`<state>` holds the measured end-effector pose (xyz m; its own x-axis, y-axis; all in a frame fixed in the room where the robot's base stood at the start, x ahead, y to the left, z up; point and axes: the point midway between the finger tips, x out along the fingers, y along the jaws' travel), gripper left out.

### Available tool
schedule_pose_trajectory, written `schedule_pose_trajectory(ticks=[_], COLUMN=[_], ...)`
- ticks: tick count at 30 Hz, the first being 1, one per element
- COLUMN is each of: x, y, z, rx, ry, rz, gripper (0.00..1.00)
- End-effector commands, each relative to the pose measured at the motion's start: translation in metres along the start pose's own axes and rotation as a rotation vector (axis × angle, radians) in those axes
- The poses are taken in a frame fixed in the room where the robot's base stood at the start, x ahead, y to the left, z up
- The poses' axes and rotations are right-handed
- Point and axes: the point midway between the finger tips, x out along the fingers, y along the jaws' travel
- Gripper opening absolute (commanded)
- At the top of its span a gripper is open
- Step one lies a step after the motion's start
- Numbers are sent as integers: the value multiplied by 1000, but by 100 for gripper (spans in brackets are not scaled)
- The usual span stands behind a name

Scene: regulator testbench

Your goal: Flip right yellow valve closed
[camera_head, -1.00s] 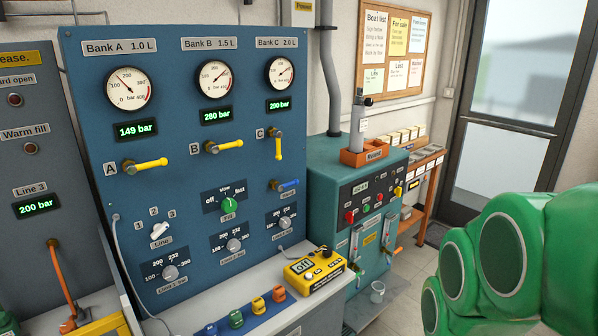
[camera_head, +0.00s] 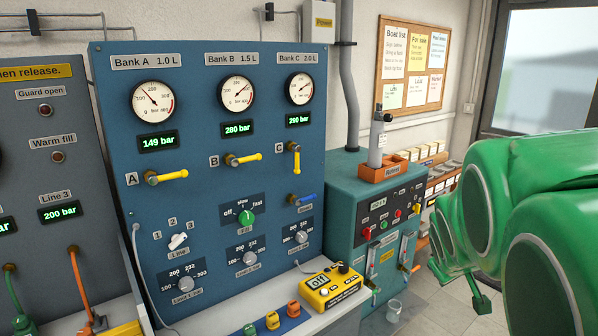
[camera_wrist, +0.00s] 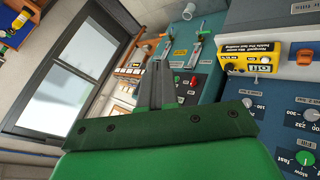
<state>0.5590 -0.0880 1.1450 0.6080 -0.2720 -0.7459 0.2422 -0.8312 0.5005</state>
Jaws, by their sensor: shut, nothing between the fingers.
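The right yellow valve (camera_head: 295,158) is the Bank C lever on the blue panel (camera_head: 210,200). Its handle hangs straight down from its pivot. The Bank A valve (camera_head: 165,177) and Bank B valve (camera_head: 243,159) have yellow handles lying roughly horizontal, pointing right. My gripper (camera_wrist: 157,68) shows in the wrist view with its grey fingers together and empty. It is apart from the valve and faces the teal machine and the door. The yellow valves are not visible in the wrist view. My green arm fills the right of the head view.
A blue lever (camera_head: 302,199) sits below the Bank C valve. A yellow box (camera_head: 331,287) stands on the ledge under the panel. A teal machine (camera_head: 345,200) with a grey cylinder (camera_head: 376,143) stands right of the panel. Open space lies before the panel.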

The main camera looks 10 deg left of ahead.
Motion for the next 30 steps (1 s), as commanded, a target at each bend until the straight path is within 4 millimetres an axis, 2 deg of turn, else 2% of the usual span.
schedule_pose_trajectory(ticks=[3, 8, 14, 20, 23, 30], x=[10, 15, 17, 10, 5, -16], y=[6, 8, -4, -29, -47, -103], z=[-36, -86, -149, -208, -235, -292], rx=[-98, -232, -408, -583, -668, -864], ry=[97, 236, 413, 596, 691, 932], rz=[51, 119, 194, 262, 290, 352], gripper=[0, 0, 0, 0, 0, 0])
